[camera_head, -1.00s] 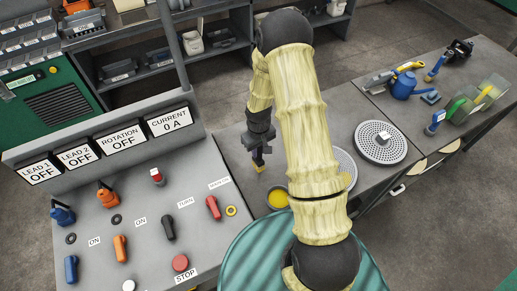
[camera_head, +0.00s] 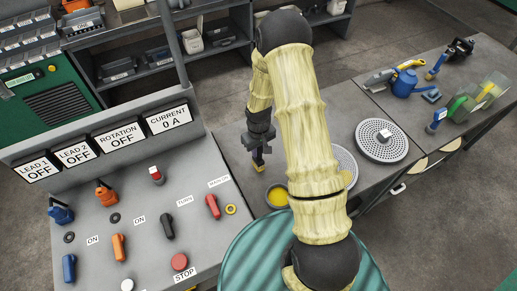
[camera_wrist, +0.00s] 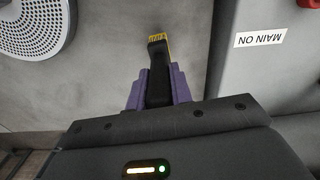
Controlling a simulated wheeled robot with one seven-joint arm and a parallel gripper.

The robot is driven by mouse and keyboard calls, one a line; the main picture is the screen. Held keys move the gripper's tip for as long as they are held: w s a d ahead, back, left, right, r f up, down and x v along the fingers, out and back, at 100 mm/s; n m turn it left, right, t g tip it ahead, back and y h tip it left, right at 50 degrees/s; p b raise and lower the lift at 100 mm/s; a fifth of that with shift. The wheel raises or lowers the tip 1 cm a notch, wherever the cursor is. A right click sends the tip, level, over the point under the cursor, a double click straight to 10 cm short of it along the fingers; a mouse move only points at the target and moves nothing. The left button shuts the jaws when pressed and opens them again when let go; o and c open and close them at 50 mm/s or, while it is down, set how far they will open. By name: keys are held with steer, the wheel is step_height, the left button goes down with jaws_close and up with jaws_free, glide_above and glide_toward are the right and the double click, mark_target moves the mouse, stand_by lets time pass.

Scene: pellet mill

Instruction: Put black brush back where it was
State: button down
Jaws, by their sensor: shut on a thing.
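The black brush (camera_wrist: 157,52) has a black handle and yellow bristles. In the wrist view my gripper (camera_wrist: 158,88) is shut on its handle with purple fingers on both sides, and the bristle end points away from me over the grey table. In the head view my gripper (camera_head: 258,152) hangs low over the table's left part, beside the control panel. The brush's yellow end (camera_head: 258,167) shows just below the fingers, close to the table top. I cannot tell whether it touches the table.
The control panel (camera_head: 140,215) stands directly left of my gripper. A yellow-filled bowl (camera_head: 278,196) is just to the right. A perforated disc (camera_head: 382,140) lies farther right; another is partly behind my arm. A blue can (camera_head: 406,82) and other tools stand at the table's far end.

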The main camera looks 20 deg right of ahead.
steer(key=shift+f, duration=0.1)
steer(key=shift+f+b, duration=0.55)
steer(key=shift+f, duration=0.05)
steer(key=shift+f, duration=0.1)
stand_by(0.4)
steer(key=shift+a, duration=0.1)
jaws_free()
stand_by(0.5)
steer(key=shift+s, duration=0.15)
